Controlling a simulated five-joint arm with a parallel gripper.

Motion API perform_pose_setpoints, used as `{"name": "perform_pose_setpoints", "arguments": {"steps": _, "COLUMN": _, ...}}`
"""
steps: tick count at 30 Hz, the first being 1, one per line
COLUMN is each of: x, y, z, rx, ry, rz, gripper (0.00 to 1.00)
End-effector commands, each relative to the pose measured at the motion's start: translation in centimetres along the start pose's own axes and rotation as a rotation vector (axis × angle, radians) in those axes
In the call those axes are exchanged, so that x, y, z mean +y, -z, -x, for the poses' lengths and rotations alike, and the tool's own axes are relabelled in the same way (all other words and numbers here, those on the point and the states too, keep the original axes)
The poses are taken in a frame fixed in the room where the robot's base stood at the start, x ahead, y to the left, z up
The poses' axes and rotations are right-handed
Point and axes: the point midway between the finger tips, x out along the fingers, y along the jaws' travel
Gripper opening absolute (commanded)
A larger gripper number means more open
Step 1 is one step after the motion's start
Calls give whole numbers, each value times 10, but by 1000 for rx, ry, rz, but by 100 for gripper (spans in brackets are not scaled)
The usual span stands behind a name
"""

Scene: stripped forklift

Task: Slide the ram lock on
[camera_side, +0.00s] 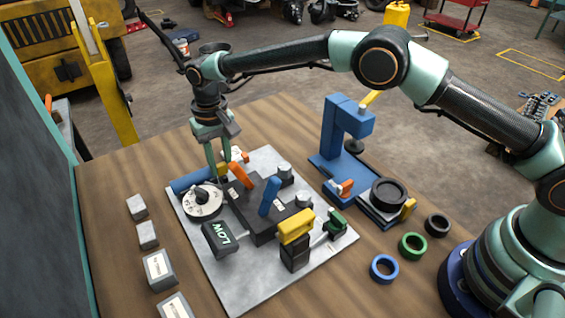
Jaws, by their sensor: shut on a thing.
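My gripper (219,169) points straight down at the back left of a grey metal plate (250,298). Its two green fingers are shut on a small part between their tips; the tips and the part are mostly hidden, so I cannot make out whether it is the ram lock. A blue cylinder (190,182) lies on the plate just left of the fingers. A small orange and white piece (239,155) shows just right of them. An orange lever (240,175) and a blue lever (270,196) stand up from a black block (257,222) in front.
A round dial (203,201) and a black LOW block (221,240) are on the plate's left. A yellow-topped block (296,227) stands at its front right. A blue press stand (334,140) rises behind right. Several rings, including a green one (413,246), lie right.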

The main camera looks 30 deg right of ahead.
Motion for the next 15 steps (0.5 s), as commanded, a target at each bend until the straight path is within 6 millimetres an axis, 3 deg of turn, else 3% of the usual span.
{"name": "perform_pose_setpoints", "arguments": {"steps": 5, "x": 1, "y": 1, "z": 1, "rx": 1, "ry": 1, "rz": -2, "gripper": 0}}
{"name": "perform_pose_setpoints", "arguments": {"steps": 6, "x": 1, "y": 1, "z": 1, "rx": 1, "ry": 1, "rz": -2, "gripper": 35}}
{"name": "perform_pose_setpoints", "arguments": {"steps": 8, "x": 1, "y": 1, "z": 1, "rx": 2, "ry": 1, "rz": -2, "gripper": 58}}
{"name": "perform_pose_setpoints", "arguments": {"steps": 9, "x": 1, "y": 1, "z": 1, "rx": 2, "ry": 1, "rz": -2, "gripper": 62}}
{"name": "perform_pose_setpoints", "arguments": {"steps": 15, "x": 0, "y": 0, "z": 1, "rx": 1, "ry": 1, "rz": -1, "gripper": 62}}
